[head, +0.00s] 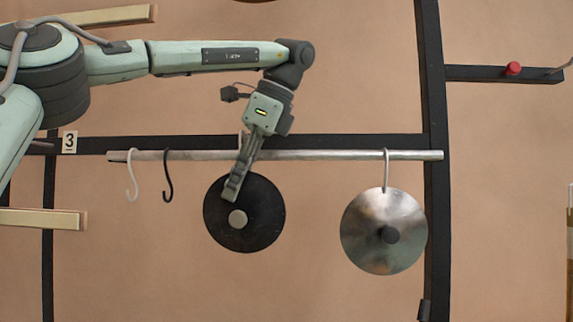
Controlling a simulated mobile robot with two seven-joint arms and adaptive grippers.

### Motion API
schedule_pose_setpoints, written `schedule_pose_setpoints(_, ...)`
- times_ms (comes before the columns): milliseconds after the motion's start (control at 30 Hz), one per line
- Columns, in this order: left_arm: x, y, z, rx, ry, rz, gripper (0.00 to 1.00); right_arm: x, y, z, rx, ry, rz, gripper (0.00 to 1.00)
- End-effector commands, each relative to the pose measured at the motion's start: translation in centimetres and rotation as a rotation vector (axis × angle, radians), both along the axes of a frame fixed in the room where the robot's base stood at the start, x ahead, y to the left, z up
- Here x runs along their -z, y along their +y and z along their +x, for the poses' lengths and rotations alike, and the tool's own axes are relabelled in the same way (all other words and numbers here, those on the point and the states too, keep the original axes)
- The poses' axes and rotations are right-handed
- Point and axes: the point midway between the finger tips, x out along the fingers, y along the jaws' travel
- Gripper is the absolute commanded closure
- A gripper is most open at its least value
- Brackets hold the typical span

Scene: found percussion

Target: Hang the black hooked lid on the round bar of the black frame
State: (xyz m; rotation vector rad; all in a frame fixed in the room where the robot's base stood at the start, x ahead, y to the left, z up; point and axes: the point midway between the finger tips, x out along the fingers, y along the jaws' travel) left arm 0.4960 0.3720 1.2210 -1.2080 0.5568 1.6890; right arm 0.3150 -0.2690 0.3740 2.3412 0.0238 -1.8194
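The black lid (264,210), a round dark disc with a pale grey knob, is upright below the round metal bar (320,155) of the black frame (350,141). A pale hook top (242,138) shows at the bar just above the lid; the arm hides the rest, so I cannot tell whether it bears on the bar. My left gripper (232,192) points down in front of the bar, its fingers overlapping the lid's upper part. The fingers show nearly edge-on, so whether they are closed on the lid or its hook is unclear. My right gripper is out of view.
A shiny metal lid (370,225) hangs by a hook on the bar to the right. An empty white hook (131,180) and black hook (168,180) hang at the left. A red knob (513,68) sits on the upper right rail. The bar between the lids is clear.

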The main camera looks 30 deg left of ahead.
Motion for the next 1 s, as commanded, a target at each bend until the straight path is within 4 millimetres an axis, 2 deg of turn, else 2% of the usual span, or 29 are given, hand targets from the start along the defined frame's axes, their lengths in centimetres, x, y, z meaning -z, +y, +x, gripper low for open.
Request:
schedule_pose_setpoints(33,-2.0,0.1,0.4,-0.007,-0.063,0.022,0.61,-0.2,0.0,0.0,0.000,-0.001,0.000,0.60)
schedule_pose_setpoints(133,-4.0,-1.2,-1.1,-0.007,-0.057,0.026,0.60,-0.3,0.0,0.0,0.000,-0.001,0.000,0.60)
schedule_pose_setpoints(400,-3.7,-8.1,-0.6,0.001,-0.046,0.021,0.60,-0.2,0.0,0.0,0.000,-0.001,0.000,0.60)
schedule_pose_setpoints(600,-3.6,-11.8,-0.3,0.001,-0.044,0.018,0.60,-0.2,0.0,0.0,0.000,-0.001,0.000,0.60)
schedule_pose_setpoints(800,-3.5,-13.4,-0.2,0.001,-0.041,0.015,0.60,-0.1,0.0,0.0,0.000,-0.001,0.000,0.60)
schedule_pose_setpoints(1000,-3.5,-13.5,-0.3,0.000,-0.041,0.015,0.60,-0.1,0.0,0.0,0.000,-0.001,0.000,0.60)
